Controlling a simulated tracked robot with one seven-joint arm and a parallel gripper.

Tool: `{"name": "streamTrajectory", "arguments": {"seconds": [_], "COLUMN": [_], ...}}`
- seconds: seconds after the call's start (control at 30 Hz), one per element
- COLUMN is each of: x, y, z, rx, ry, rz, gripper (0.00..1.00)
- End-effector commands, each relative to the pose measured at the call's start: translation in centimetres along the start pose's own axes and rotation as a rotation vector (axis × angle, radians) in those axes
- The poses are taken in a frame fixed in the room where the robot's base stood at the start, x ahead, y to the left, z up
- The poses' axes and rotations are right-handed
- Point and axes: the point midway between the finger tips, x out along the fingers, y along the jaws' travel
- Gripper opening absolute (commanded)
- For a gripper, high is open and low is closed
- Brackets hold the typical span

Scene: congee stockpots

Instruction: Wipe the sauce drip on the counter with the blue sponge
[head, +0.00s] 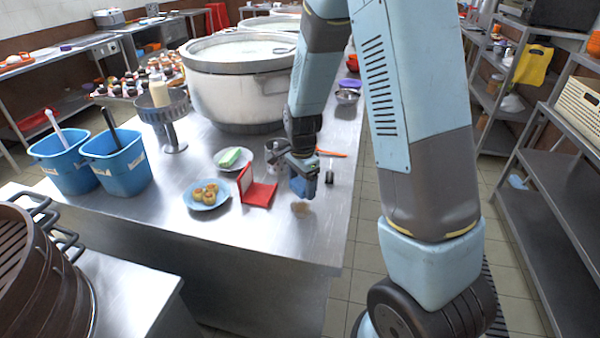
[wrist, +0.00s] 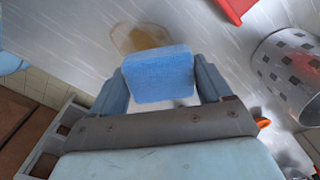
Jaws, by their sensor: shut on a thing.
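The blue sponge (wrist: 158,74) is held between the two fingers of my gripper (wrist: 162,85) in the wrist view. In the head view my gripper (head: 304,178) is over the counter (head: 270,232) near its right front, with the blue sponge (head: 303,188) at its tip. The sauce drip (wrist: 140,38) is a brown patch on the steel, just beyond the sponge in the wrist view and partly hidden by it. In the head view the drip (head: 301,210) lies just in front of the sponge. I cannot tell whether the sponge touches the counter.
A red stand (head: 257,187) and a blue plate of small pastries (head: 207,194) are left of my gripper. A plate with a green-and-white block (head: 233,158) and a metal cup (head: 277,154) stand behind. A large pot (head: 240,85) is farther back. The counter's front right corner is clear.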

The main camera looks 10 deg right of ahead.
Motion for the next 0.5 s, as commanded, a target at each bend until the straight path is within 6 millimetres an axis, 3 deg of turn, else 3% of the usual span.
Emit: {"name": "streamTrajectory", "arguments": {"seconds": [0.5], "x": [-3.9], "y": [0.2], "z": [-0.7], "rx": [0.015], "ry": [0.0], "rz": [-0.002], "gripper": [0.45]}}
